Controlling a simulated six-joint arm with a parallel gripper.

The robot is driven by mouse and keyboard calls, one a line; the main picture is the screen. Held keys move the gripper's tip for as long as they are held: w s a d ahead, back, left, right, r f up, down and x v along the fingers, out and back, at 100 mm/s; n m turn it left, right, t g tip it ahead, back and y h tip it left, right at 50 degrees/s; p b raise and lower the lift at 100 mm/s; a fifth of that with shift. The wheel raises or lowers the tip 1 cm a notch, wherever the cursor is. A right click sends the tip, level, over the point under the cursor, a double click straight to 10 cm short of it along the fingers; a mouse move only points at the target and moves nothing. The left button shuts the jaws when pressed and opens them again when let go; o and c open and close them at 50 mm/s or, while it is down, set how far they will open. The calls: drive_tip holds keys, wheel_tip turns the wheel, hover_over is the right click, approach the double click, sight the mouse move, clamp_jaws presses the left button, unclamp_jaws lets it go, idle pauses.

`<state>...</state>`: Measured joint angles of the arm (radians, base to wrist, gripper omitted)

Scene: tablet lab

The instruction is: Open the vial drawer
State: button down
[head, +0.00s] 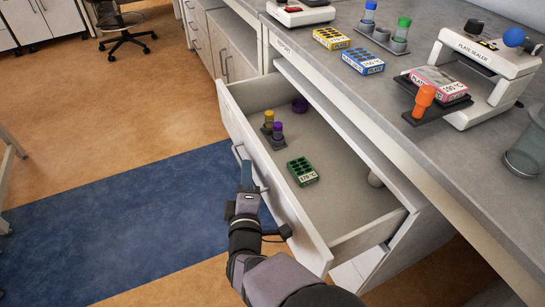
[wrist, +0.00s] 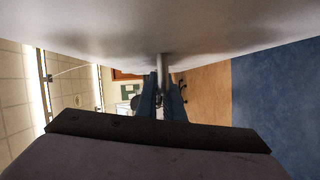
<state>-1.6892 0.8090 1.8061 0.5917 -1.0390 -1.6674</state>
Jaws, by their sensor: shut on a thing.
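The vial drawer (head: 345,205) stands pulled out from under the grey bench in the head view, its inside open to view. Inside it are two vials with purple and yellow caps (head: 273,130), a green block (head: 302,171) marked 175 °C, and a dark purple round piece (head: 299,105) at the back. My gripper (head: 246,172) is at the outer face of the drawer front, shut on the drawer handle (head: 240,155). In the wrist view the fingers (wrist: 162,95) close around the handle's bar (wrist: 163,70) below the pale drawer front.
On the bench (head: 400,30) stand a plate sealer (head: 485,60), a yellow block (head: 331,38), a blue block (head: 362,61) and capped vials (head: 401,35). A blue floor mat (head: 130,225) lies clear left of the drawer. An office chair (head: 125,30) stands far back.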

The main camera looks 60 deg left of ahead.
drive_tip(key=s+p, duration=0.1)
drive_tip(key=s, duration=0.4)
drive_tip(key=shift+s, duration=0.4)
drive_tip(key=c, duration=1.9)
unclamp_jaws()
drive_tip(key=p+v, duration=0.3)
drive_tip(key=v, duration=0.4)
drive_tip(key=shift+d+p, duration=0.15)
drive_tip(key=shift+p, duration=0.25)
